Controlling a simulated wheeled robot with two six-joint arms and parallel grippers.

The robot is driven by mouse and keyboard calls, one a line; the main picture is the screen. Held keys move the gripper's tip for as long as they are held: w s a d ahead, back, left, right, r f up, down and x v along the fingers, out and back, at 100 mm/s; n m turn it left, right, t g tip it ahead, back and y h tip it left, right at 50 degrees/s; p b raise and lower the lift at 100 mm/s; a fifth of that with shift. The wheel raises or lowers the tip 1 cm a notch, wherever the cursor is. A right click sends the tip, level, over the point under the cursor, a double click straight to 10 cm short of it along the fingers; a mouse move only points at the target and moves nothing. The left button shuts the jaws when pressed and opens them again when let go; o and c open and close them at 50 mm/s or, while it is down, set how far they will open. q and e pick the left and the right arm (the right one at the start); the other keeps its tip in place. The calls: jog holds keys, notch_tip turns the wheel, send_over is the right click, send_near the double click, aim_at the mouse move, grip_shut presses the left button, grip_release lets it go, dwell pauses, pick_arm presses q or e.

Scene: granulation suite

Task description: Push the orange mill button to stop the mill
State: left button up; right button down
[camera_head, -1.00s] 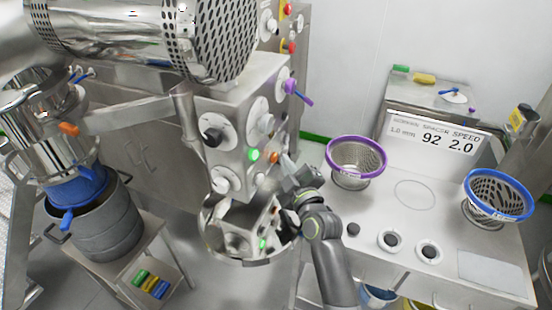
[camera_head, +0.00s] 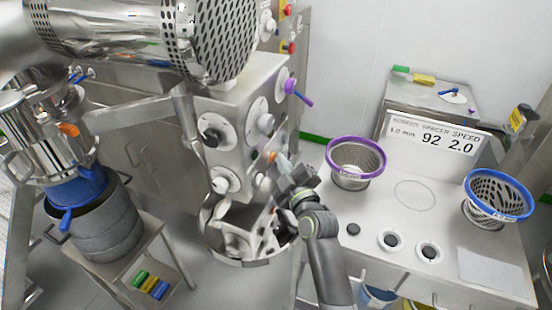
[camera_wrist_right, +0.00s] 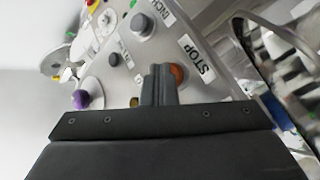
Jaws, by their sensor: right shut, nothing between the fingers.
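The orange mill button (camera_head: 271,157) sits on the side of the steel mill housing (camera_head: 245,80). In the right wrist view the orange button (camera_wrist_right: 177,74) shows beside a STOP label (camera_wrist_right: 196,58), partly covered by my fingers. My right gripper (camera_head: 284,163) is shut and empty, its tips at the orange button; whether they touch it cannot be told. In the wrist view the shut fingers (camera_wrist_right: 158,84) overlap the button's left side. My left gripper is not in view.
A purple-rimmed screen (camera_head: 356,143) and a blue-rimmed screen (camera_head: 500,180) stand on the bench to the right. A steel bowl-like part (camera_head: 243,262) is below the housing. A purple knob (camera_wrist_right: 88,94) is near my fingers in the wrist view.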

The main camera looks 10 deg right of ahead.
dwell(0.4)
jog(key=shift+s+d, duration=0.45)
jog(key=shift+d, duration=0.25)
jog(key=shift+s+d+b, duration=0.2)
jog(key=shift+s+d, duration=0.5)
jog(key=shift+d, duration=0.35)
jog(key=shift+s+d+b, duration=0.15)
jog(key=shift+s+d, duration=0.55)
jog(key=shift+d, duration=0.35)
